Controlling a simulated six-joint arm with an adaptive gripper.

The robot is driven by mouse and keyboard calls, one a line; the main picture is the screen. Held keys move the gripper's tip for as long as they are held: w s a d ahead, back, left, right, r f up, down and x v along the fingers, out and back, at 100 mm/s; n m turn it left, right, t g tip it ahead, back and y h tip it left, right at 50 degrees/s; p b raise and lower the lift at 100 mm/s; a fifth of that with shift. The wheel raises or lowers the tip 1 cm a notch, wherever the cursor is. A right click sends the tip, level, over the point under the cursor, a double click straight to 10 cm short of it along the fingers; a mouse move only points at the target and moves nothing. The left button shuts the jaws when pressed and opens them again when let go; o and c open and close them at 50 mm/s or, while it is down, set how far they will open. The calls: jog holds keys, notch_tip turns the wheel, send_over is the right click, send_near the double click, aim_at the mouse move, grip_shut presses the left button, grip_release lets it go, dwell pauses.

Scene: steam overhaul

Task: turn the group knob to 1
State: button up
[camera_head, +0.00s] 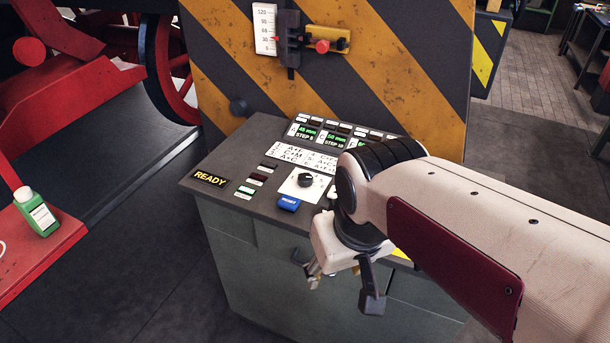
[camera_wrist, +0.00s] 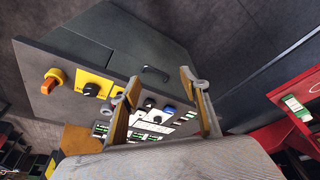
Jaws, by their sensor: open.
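A black rotary knob (camera_head: 305,180) stands on a white plate on the sloping control panel (camera_head: 222,163), above a blue button (camera_head: 288,203). Its marks are too small to read, so I cannot tell its setting. In the wrist view a dark knob (camera_wrist: 149,103) shows between the fingers, beside the blue button (camera_wrist: 170,109). My gripper (camera_head: 313,272) is in front of the panel's near edge, apart from the knob. Its two fingers (camera_wrist: 160,82) are spread and empty in the wrist view. My arm hides the right part of the panel.
A READY sign (camera_head: 209,178), lit buttons and green displays (camera_head: 337,140) share the panel. Another black knob (camera_wrist: 91,89) on yellow and an orange-red switch (camera_wrist: 54,80) show in the wrist view. A panel handle (camera_wrist: 155,72) is nearby. A green bottle (camera_head: 35,212) stands at left on red.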

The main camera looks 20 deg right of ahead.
jog(key=w+d+f+g, duration=0.1)
jog(key=w+d+f, duration=0.15)
jog(key=w, duration=0.95)
jog(key=m+h, duration=0.1)
jog(key=m, duration=0.2)
send_near(305, 177)
jog(key=s+f, duration=0.1)
jog(key=s, duration=0.1)
jog(key=s+a+f, duration=0.1)
jog(key=s, duration=0.2)
jog(key=s+f, duration=0.2)
jog(key=shift+s+a, duration=0.3)
jog(key=shift+a, duration=0.05)
jog(key=w, duration=0.3)
jog(key=shift+w+d+r+m+t+h, duration=0.1)
jog(key=shift+w+d+m+t+h, duration=0.2)
jog(key=shift+d+t, duration=0.1)
jog(key=w+r, duration=0.1)
jog(key=w+r+m+t, duration=0.1)
jog(key=w, duration=0.1)
jog(key=shift+d+r, duration=0.2)
jog(key=shift+r, duration=0.05)
jog(key=shift+f, duration=0.1)
jog(key=shift+x, duration=3.8)
jog(key=shift+d, duration=0.15)
